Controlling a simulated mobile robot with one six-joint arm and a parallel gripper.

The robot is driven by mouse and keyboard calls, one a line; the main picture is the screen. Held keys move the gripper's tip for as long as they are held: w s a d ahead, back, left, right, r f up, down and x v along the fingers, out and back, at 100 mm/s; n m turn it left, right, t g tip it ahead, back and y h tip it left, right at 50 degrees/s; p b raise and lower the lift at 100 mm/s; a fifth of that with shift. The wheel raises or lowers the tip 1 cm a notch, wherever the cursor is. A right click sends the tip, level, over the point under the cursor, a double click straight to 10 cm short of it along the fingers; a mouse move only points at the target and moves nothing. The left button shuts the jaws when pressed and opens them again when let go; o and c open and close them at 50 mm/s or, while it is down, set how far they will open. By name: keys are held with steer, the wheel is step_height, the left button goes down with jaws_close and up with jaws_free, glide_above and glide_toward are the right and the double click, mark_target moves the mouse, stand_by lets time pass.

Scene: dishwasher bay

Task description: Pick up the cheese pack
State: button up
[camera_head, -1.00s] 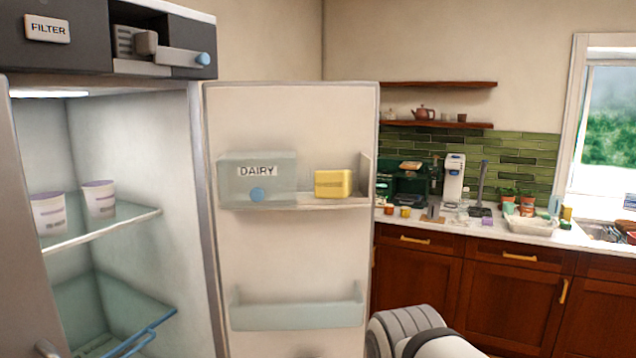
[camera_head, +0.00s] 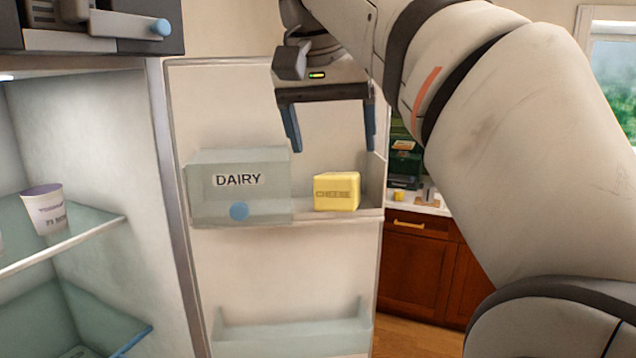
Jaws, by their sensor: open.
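The cheese pack (camera_head: 337,192) is a yellow block with a "CHEESE" label. It sits on the open door's upper shelf, to the right of the clear dairy box. My gripper (camera_head: 332,146) is open and empty, with its two dark blue fingers pointing down. It is above the cheese pack in the picture, the right finger over the pack's right side and the left finger left of it. The fingers appear apart from the pack.
The dairy box (camera_head: 215,200) with a blue knob stands directly left of the pack. The door shelf (camera_head: 305,217) has a raised right end wall. A lower door bin (camera_head: 290,333) looks empty. A cup (camera_head: 45,212) stands on the fridge shelf at left.

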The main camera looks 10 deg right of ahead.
mark_target(337, 174)
steer(key=shift+w+d+f, duration=0.15)
steer(key=shift+w+f, duration=0.6)
steer(key=shift+f, duration=0.25)
steer(key=shift+s+d+f, duration=0.1)
steer(key=shift+d+f, duration=0.05)
steer(key=shift+f, duration=0.1)
steer(key=x, duration=0.4)
steer(key=shift+r, duration=0.1)
steer(key=shift+w+d+f, duration=0.1)
steer(key=shift+w+f, duration=0.15)
steer(key=shift+f, duration=0.2)
steer(key=c, duration=1.2)
steer(key=shift+c, duration=0.6)
steer(key=shift+r, duration=0.15)
